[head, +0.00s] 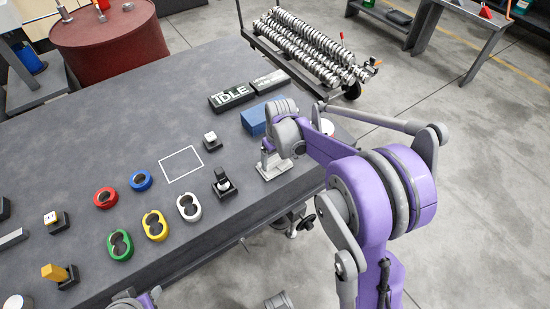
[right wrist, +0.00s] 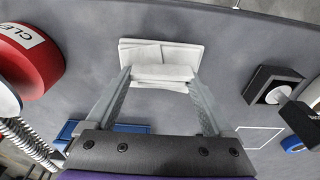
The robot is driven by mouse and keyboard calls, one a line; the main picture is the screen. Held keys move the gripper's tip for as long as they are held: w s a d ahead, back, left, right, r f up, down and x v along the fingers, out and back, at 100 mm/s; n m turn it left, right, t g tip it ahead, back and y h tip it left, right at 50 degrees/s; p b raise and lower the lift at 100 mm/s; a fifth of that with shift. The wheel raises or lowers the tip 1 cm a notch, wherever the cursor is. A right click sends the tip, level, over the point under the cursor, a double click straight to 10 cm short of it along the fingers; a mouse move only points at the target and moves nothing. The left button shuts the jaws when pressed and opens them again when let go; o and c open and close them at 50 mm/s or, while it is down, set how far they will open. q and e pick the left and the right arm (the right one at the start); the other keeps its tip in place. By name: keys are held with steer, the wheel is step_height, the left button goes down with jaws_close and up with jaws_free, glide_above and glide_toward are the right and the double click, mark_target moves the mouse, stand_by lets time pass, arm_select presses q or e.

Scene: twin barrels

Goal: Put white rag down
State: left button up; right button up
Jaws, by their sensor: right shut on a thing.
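The white rag (head: 274,171) is at the table's front edge, near the right end, in the head view. My right gripper (head: 270,152) points down at it and is shut on it. In the right wrist view the folded rag (right wrist: 160,52) sits between the fingertips (right wrist: 160,78), its layers spreading flat beyond them. It appears at or very near the table surface; whether it fully rests there I cannot tell. My left gripper does not show.
A blue box (head: 254,122) and black "IDLE" sign (head: 232,96) stand behind the gripper. Left are a black block with a white-topped knob (head: 223,184), a white outlined square (head: 181,164) and coloured rings. A red labelled can (right wrist: 30,62) stands close by in the right wrist view.

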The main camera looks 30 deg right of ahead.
mark_target(277, 168)
steer(key=shift+f, duration=0.15)
steer(key=o, duration=1.2)
steer(key=shift+r, duration=0.35)
step_height(277, 168, up, 11)
steer(key=s+p, duration=0.1)
steer(key=s+a+f+t, duration=0.1)
steer(key=s+a, duration=0.2)
steer(key=s, duration=0.4)
steer(key=s+a+f+t, duration=0.1)
steer(key=s+a, duration=0.3)
steer(key=s, duration=0.3)
steer(key=s+a+f+m+t, duration=0.1)
steer(key=s+a+f, duration=0.1)
steer(key=s, duration=0.5)
steer(key=shift+s+a+t, duration=0.2)
steer(key=shift+a+t, duration=0.1)
steer(key=shift+a, duration=0.4)
